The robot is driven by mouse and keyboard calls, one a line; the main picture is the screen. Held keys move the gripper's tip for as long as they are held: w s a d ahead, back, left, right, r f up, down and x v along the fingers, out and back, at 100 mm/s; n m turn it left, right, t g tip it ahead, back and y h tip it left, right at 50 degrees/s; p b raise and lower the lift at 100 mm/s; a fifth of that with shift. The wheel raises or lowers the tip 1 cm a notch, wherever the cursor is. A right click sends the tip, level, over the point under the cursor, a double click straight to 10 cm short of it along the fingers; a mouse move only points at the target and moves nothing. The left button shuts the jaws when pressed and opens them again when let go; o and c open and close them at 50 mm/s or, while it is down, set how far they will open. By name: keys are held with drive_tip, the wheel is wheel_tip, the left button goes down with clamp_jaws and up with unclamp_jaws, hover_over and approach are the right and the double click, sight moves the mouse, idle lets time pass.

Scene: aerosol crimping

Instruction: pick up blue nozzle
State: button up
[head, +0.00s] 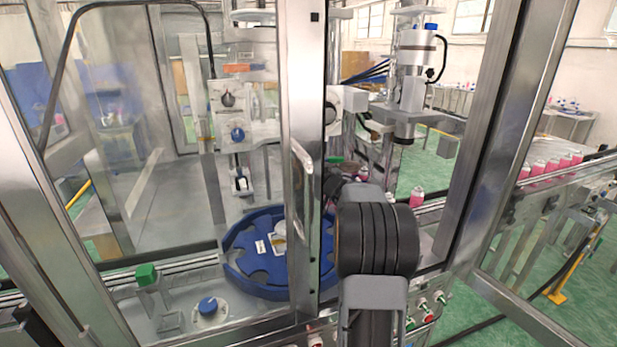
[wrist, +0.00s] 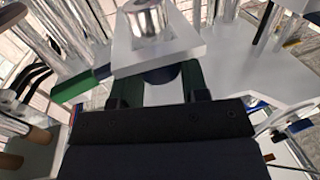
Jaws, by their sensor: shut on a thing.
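In the wrist view my gripper (wrist: 160,88) has its two dark green fingers closed in on a dark blue rounded piece, the blue nozzle (wrist: 162,75). Only a small part of the nozzle shows. It sits between the fingers, just under the edge of a white plate (wrist: 185,52) with a shiny metal cylinder (wrist: 148,20) on it. I cannot tell whether the nozzle touches the plate.
A blue star wheel (head: 238,268) lies left of the door post (head: 303,90). A metal crimping head (head: 411,95) hangs at the back right. Pink cans (head: 551,168) stand on the conveyor at right. In the wrist view a green block (wrist: 80,87) is close on the left.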

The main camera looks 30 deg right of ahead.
drive_tip(key=shift+r, duration=0.1)
drive_tip(key=shift+r, duration=0.45)
drive_tip(key=shift+s+r, duration=0.25)
drive_tip(key=shift+r, duration=0.4)
drive_tip(key=shift+s+r, duration=0.2)
drive_tip(key=shift+r, duration=0.4)
drive_tip(key=s+a+b, duration=0.1)
drive_tip(key=s, duration=1.6)
